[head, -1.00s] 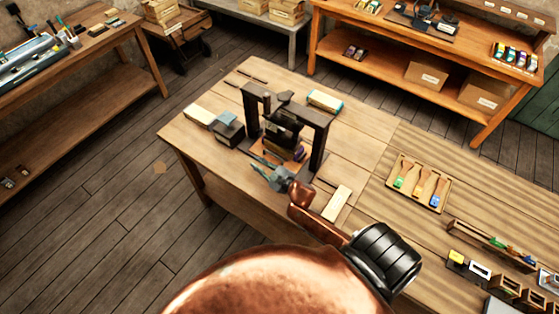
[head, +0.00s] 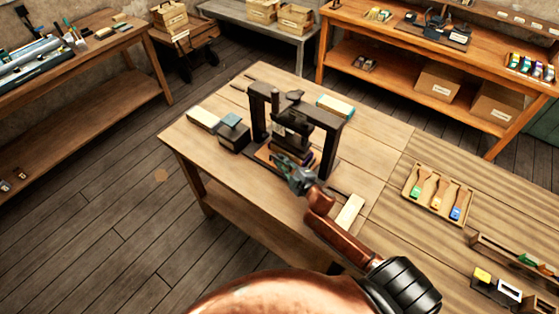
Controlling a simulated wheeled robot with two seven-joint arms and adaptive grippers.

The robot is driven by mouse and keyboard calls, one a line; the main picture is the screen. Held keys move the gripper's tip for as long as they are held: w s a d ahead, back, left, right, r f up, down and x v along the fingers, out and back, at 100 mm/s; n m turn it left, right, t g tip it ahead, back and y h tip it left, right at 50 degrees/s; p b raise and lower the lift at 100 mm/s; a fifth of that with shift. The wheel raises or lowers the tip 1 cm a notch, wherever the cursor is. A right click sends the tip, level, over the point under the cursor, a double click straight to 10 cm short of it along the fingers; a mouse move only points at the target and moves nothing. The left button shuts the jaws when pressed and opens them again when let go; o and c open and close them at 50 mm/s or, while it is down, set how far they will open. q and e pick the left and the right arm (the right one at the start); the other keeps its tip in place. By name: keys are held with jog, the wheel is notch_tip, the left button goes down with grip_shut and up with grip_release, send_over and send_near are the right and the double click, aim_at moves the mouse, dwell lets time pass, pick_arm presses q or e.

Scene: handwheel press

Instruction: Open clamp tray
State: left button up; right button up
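The dark handwheel press (head: 257,112) stands on the wooden table, with two posts, a crossbar and a central screw. Under its screw is a low stack with a brown-orange edge, likely the clamp tray (head: 268,158); my gripper partly hides its front. My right gripper (head: 290,171) is at the front of the press, close to this tray edge. Its fingers are small and overlap the dark press, so I cannot tell whether they are open or touch the tray. My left gripper is not in view.
A dark box (head: 233,138) and a pale block (head: 203,118) lie left of the press. A teal-edged block (head: 335,106) lies behind it. A brush tray (head: 437,194) is further right. The table's front-left corner is clear.

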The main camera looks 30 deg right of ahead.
jog(key=shift+x, duration=0.8)
jog(key=shift+c, duration=0.5)
grip_shut()
